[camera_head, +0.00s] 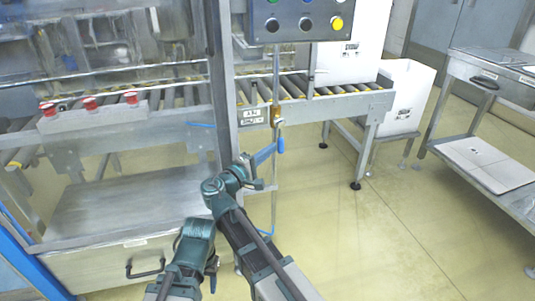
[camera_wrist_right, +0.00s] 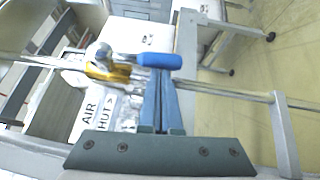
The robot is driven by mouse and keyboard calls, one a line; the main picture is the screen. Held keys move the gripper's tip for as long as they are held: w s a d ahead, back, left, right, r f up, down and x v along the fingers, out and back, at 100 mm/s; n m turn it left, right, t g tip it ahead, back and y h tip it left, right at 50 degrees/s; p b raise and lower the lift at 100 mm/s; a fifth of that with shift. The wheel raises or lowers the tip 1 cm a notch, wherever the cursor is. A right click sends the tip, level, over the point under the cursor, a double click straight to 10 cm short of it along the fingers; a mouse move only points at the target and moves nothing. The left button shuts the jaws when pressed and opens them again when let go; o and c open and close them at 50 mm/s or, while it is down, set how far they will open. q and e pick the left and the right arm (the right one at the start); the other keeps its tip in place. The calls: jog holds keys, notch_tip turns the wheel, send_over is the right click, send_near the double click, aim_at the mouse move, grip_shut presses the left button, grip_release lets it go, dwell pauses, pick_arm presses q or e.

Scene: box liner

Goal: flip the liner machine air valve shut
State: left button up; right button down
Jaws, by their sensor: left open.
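The air valve has a brass-yellow body (camera_head: 276,117) on a thin vertical pipe beside the machine's post. Its blue handle (camera_head: 281,145) points down, roughly along the pipe. In the right wrist view the brass body (camera_wrist_right: 108,70) and blue handle (camera_wrist_right: 160,61) are close ahead. My right gripper (camera_head: 268,153) is just left of the handle; its fingers (camera_wrist_right: 162,82) are together with nothing visible between them. The tips are at the handle's edge; I cannot tell whether they touch. My left gripper (camera_head: 212,272) is low near the drawer, partly hidden by its arm, and open.
The "AIR SHUT" label (camera_wrist_right: 98,112) is beside the valve. A roller conveyor (camera_head: 345,100) runs behind, carrying a white carton (camera_head: 352,45). A control box (camera_head: 295,20) is above. A metal cart (camera_head: 490,175) stands right. The floor (camera_head: 380,230) between is clear.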

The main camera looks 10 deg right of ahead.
aim_at(283, 151)
jog(key=d+n+t+b, duration=0.1)
jog(key=b, duration=0.2)
jog(key=d+f+n+t+h+b, duration=0.1)
jog(key=d+b, duration=0.1)
jog(key=b, duration=0.1)
jog(key=d+n+t+h+b, duration=0.1)
jog(key=n+b, duration=0.1)
jog(key=b, duration=0.1)
jog(key=shift+d+f+t, duration=0.2)
jog(key=shift+f+t, duration=0.1)
jog(key=shift+t, duration=0.1)
jog(key=d+r+n+t+p, duration=0.1)
jog(key=d+r+p, duration=0.3)
jog(key=d, duration=0.3)
jog(key=shift+w+d+r+h, duration=0.2)
jog(key=shift+r+h, duration=0.1)
jog(key=shift+r, duration=0.7)
